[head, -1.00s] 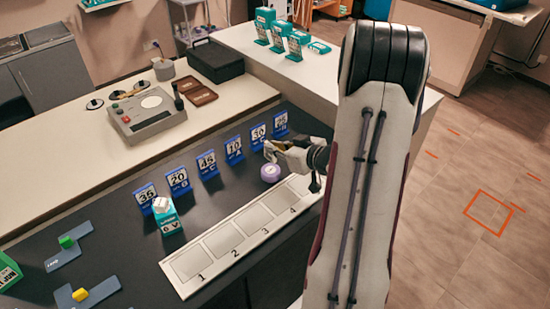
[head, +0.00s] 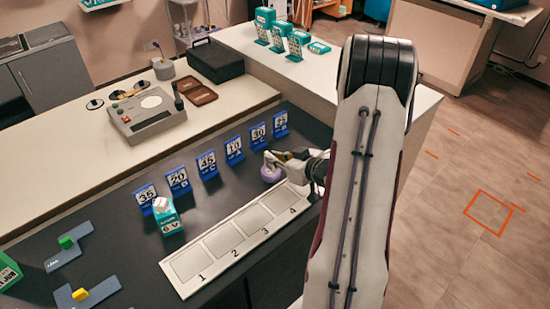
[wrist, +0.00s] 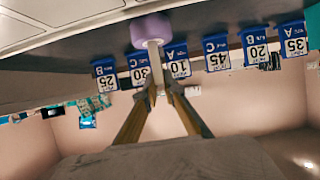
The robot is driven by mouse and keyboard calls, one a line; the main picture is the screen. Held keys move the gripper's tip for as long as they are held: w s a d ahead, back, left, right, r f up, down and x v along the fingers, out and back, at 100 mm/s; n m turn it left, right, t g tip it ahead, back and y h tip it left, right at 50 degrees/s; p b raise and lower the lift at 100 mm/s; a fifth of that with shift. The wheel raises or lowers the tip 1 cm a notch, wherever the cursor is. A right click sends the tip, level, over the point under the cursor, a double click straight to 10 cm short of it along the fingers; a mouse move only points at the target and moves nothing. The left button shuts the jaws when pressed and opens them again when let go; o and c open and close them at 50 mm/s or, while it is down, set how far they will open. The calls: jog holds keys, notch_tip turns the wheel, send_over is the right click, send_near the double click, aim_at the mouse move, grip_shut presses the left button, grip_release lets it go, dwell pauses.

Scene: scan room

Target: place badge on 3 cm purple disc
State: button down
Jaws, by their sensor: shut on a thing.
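The purple disc (head: 271,175) stands on the dark counter, left of the white numbered strip's far end. It also shows at the top of the wrist view (wrist: 153,26), which is upside down. My gripper (head: 273,158) is right at the disc, reaching in from the right. In the wrist view its fingertips (wrist: 160,92) are closed on a small pale badge (wrist: 154,62). The badge's far end overlaps the disc's edge there; I cannot tell whether they touch. In the head view the badge is too small to make out clearly against the fingers.
Several blue number signs (head: 207,164) stand in a row behind the disc. A white strip with numbered squares (head: 238,238) lies in front. Dark counter between is clear.

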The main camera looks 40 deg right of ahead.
jog(key=shift+f, duration=0.15)
jog(key=c, duration=2.1)
grip_release()
jog(key=shift+c, duration=0.2)
jog(key=shift+s+r, duration=0.45)
jog(key=shift+s, duration=0.05)
jog(key=v, duration=1.1)
